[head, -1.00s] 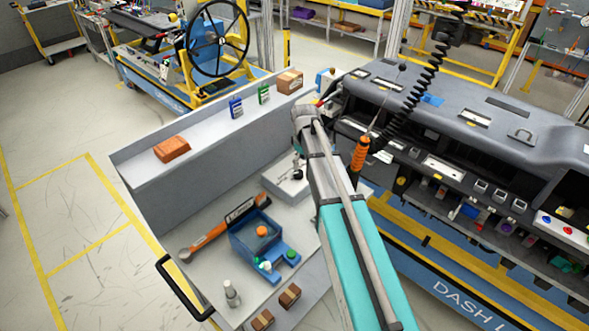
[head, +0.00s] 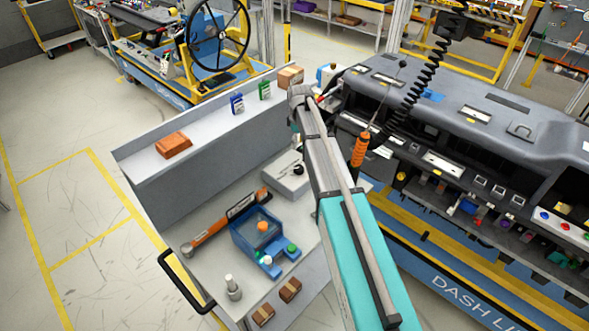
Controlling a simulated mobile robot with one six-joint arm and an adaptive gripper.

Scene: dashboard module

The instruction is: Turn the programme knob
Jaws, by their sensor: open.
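A light grey box (head: 279,182) stands on the workbench, left of my arm. A small black knob (head: 298,170) shows on its top, close to the arm's edge. I take it for the programme knob, but any marking on it is too small to read. My arm crosses the middle of the picture and rises to a grey joint near the top shelf.
A blue fixture (head: 247,240) with an orange knob (head: 263,227), an orange wrench-like tool (head: 212,232) and small parts lie on the bench. A raised shelf (head: 205,130) runs behind. The dashboard (head: 470,105) and a hanging orange tool (head: 360,150) stand right.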

